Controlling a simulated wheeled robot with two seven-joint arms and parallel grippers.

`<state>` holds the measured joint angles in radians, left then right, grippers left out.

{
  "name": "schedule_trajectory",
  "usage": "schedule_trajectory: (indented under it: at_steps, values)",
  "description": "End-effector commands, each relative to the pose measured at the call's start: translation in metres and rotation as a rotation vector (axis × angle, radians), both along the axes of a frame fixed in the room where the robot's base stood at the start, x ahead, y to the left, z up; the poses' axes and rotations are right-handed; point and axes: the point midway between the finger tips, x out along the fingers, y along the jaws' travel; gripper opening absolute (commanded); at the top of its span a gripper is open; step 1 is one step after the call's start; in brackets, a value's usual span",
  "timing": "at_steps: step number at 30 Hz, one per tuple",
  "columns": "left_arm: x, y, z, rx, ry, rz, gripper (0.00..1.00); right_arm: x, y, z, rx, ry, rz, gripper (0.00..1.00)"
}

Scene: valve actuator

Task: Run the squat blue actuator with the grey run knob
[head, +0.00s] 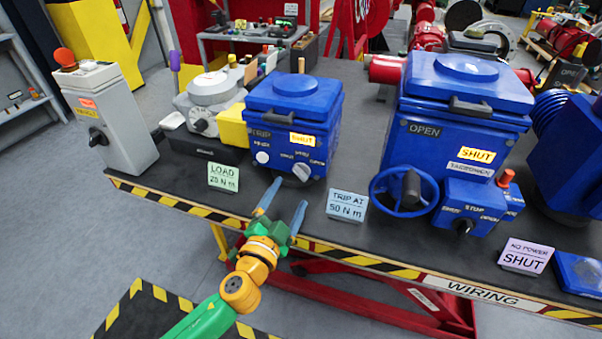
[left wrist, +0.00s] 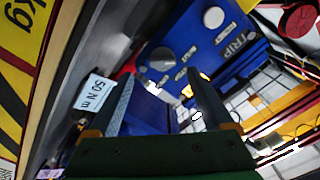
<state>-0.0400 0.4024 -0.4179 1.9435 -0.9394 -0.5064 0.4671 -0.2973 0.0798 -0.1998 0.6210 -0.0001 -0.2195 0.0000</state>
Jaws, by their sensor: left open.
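The squat blue actuator (head: 292,125) stands on the table left of centre, with a yellow label and the word TRIP on its front. Its grey run knob (head: 301,173) is low on the front, at the right; a round white button sits at the left. In the left wrist view the blue actuator (left wrist: 200,45) fills the upper middle, and the grey knob (left wrist: 162,60) shows beyond and between the open fingers (left wrist: 160,100). My right gripper is not in view.
A larger blue actuator (head: 455,115) with a handwheel (head: 404,192) stands to the right. Cards reading LOAD 25 N m (head: 223,178) and TRIP AT 50 N m (head: 347,205) stand near the front edge. A grey control box (head: 110,115) is at the left.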

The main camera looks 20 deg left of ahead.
Motion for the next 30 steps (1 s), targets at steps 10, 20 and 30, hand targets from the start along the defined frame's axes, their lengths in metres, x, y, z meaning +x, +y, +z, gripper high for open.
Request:
schedule_trajectory:
  at_steps: [10, 20, 30]
  values:
    - [0.06, -0.002, 0.0, 0.0, 0.001, 0.001, 0.85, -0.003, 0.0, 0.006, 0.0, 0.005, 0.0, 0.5]
    - [0.066, -0.002, -0.001, -0.001, 0.002, -0.001, 0.85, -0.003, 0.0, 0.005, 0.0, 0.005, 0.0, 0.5]
    - [0.066, -0.002, -0.001, -0.001, 0.001, 0.0, 0.0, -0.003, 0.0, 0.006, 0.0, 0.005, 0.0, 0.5]
